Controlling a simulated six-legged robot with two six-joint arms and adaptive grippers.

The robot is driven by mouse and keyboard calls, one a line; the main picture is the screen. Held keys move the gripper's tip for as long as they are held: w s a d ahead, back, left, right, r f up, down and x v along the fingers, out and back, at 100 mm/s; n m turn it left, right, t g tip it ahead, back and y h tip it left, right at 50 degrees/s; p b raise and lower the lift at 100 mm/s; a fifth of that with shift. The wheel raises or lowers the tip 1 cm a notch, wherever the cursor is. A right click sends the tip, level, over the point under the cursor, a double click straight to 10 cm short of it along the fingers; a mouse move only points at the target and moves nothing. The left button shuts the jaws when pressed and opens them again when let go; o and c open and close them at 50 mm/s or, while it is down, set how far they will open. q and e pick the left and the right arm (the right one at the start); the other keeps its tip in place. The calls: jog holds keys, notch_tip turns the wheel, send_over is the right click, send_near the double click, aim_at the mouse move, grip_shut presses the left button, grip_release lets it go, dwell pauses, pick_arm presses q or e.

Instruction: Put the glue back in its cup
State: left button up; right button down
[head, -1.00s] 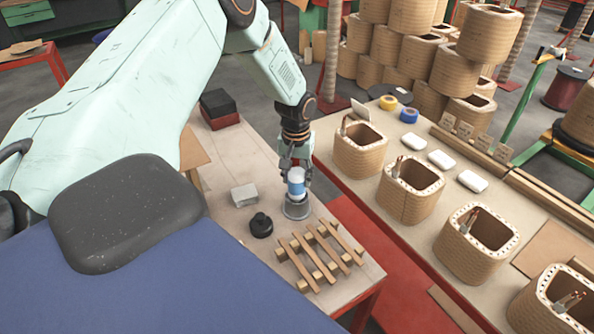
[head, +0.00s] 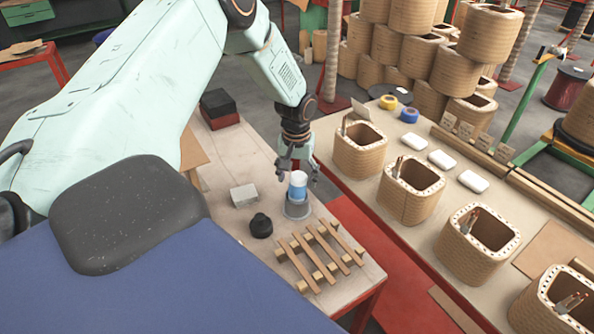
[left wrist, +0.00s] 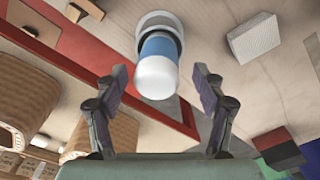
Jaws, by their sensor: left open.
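The glue (head: 298,185) is a blue bottle with a white top. It stands in its grey cup (head: 296,210) on the small table, its lower part hidden inside the cup. In the left wrist view the glue (left wrist: 157,68) and the cup rim (left wrist: 160,22) lie ahead, between and beyond the fingers. My left gripper (head: 298,172) is open around the top of the glue, with a gap on each side; it also shows in the left wrist view (left wrist: 158,84). My right gripper is not in view.
A light grey block (head: 244,195), a black round piece (head: 261,226) and a wooden slatted rack (head: 320,255) stand close to the cup. A black box (head: 217,103) lies farther back. Several wound coils (head: 411,190) stand on the long bench at the right.

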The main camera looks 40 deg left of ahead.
pick_arm(q)
notch_tip(320, 180, up, 12)
jog(key=shift+s+d, duration=0.25)
jog(key=shift+s, duration=0.2)
jog(key=shift+w, duration=0.15)
dwell(0.9)
